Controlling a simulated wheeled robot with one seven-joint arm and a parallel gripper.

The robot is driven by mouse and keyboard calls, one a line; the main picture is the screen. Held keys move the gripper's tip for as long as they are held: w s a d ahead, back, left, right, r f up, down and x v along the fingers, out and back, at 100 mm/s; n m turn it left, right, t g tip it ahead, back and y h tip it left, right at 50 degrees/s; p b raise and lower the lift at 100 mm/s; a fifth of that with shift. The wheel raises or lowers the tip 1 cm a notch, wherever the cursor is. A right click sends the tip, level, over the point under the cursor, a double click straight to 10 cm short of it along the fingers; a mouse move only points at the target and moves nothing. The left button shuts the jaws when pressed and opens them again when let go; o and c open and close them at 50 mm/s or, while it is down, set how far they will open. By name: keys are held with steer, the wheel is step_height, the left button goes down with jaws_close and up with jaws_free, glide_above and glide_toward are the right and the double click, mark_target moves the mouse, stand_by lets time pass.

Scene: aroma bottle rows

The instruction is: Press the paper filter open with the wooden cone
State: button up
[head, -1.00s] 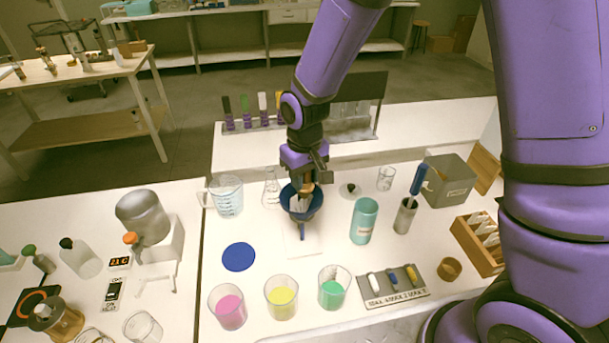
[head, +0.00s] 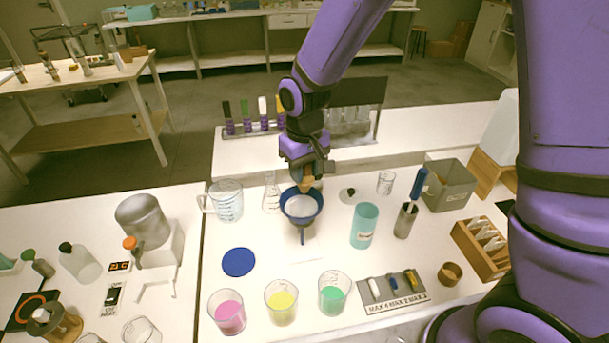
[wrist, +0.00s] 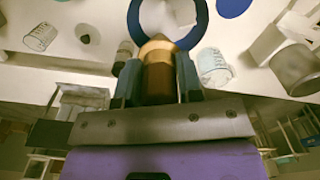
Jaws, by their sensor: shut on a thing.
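My gripper (head: 306,172) is shut on the wooden cone (head: 308,184), above the back rim of the blue funnel (head: 302,219). In the wrist view the cone (wrist: 157,75) is between the fingers, its light end overlapping the funnel's rim (wrist: 133,28). I cannot tell whether they touch. The white paper filter (head: 300,206) lies inside the funnel and looks spread against its wall; it also shows in the wrist view (wrist: 165,15). The funnel stands upright with its stem pointing down.
A measuring jug (head: 228,201) and a flask (head: 271,194) stand left of the funnel. A teal cup (head: 364,226) stands to its right. Beakers of pink (head: 230,316), yellow (head: 282,306) and green (head: 333,298) stand in front. A blue disc (head: 238,262) lies front left.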

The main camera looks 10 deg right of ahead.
steer(key=shift+r, duration=2.7)
steer(key=w+d+f+m, duration=0.2)
steer(key=w+d+f, duration=0.3)
steer(key=d+f, duration=0.5)
steer(key=w+d+f+m, duration=0.2)
steer(key=w+d+f, duration=0.4)
steer(key=d+f, duration=0.4)
steer(key=shift+w+f+m, duration=0.25)
steer(key=shift+f+m, duration=0.05)
